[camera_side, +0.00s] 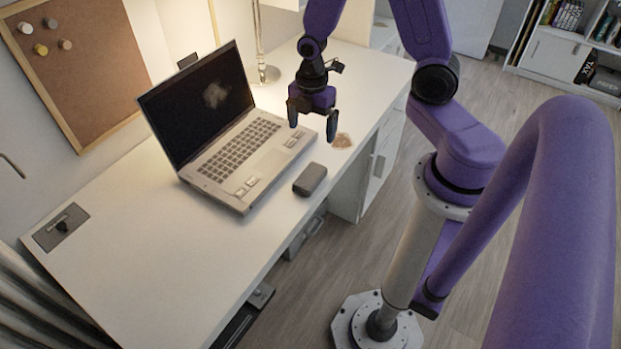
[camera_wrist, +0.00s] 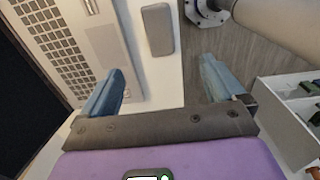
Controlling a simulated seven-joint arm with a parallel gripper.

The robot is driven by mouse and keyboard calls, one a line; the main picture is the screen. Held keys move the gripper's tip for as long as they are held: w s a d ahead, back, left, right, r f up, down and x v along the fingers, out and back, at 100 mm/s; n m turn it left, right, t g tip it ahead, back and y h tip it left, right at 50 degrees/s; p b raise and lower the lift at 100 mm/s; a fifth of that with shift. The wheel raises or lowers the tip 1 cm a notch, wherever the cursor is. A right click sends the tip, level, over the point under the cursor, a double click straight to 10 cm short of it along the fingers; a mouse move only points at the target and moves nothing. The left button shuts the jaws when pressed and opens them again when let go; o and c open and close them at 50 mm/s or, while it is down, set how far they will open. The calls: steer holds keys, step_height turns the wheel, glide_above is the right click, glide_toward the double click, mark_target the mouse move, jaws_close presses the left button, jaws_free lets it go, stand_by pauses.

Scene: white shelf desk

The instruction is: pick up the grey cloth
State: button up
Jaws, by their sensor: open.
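A small dark grey, rounded block-like item (camera_side: 310,180) lies on the white desk (camera_side: 150,265) near its front edge, right of the laptop. It may be the grey cloth folded up; I cannot tell its material. In the wrist view the grey item (camera_wrist: 157,30) shows whole at the top middle, ahead of the fingers. My gripper (camera_side: 312,120) is above the desk, further back than the item, and points down. Its two blue fingers are spread with nothing between them. They also show in the wrist view (camera_wrist: 163,72).
An open laptop (camera_side: 245,160) stands close on the left of the item. A lamp stand (camera_side: 262,74) is at the back. The desk's front left is mostly clear.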

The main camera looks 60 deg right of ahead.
glide_above(310, 175)
steer(key=f, duration=1)
steer(key=shift+s+d, duration=0.2)
steer(key=shift+w+a+f, duration=0.1)
steer(key=shift+f, duration=1.35)
steer(key=shift+w+a+f, duration=0.1)
steer(key=shift+f, duration=1.35)
steer(key=c, duration=1.1)
